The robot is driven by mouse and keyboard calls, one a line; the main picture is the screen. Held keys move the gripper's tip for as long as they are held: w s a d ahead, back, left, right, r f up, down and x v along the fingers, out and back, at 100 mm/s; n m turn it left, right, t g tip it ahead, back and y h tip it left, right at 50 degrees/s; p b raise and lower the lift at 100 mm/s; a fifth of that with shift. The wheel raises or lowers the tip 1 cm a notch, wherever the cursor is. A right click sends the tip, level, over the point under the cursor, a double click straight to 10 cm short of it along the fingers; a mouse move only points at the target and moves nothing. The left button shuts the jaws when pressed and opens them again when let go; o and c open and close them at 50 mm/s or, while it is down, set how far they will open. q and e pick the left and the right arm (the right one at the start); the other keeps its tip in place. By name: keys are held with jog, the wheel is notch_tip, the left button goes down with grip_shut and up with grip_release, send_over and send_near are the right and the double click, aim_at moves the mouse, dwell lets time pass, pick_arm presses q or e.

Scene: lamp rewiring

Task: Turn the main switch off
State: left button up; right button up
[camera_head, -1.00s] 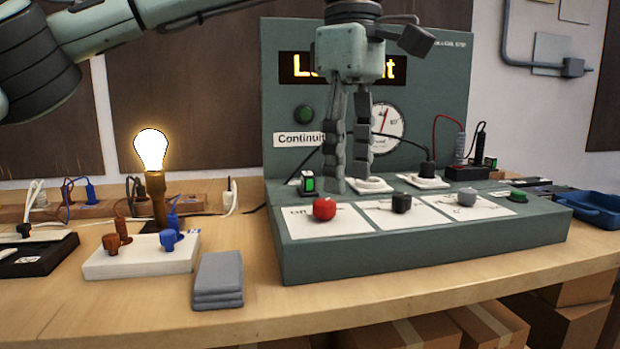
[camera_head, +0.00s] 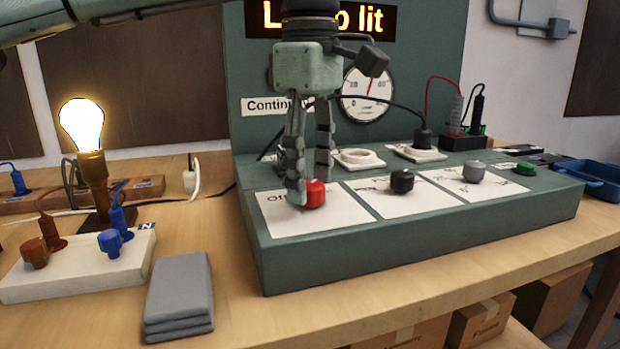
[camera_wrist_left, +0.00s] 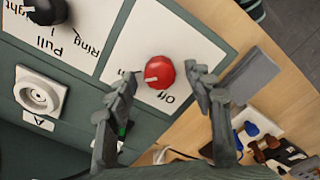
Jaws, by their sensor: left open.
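The main switch is a red knob (camera_head: 315,193) on a white plate marked "Off" (camera_head: 335,218), at the left front of the green test console. The lamp bulb (camera_head: 82,126) glows, and the display (camera_head: 345,18) reads partly "lit".
A black knob (camera_head: 402,181) and a grey knob (camera_head: 474,171) sit on plates to the right. A white socket (camera_head: 358,158) is behind. A grey folded cloth (camera_head: 180,290) and a white terminal block (camera_head: 75,270) lie left of the console. A blue tray (camera_head: 600,180) is far right.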

pick_arm(q)
jog(key=shift+f, duration=0.4)
jog(key=c, duration=1.2)
jog(key=shift+o, duration=0.2)
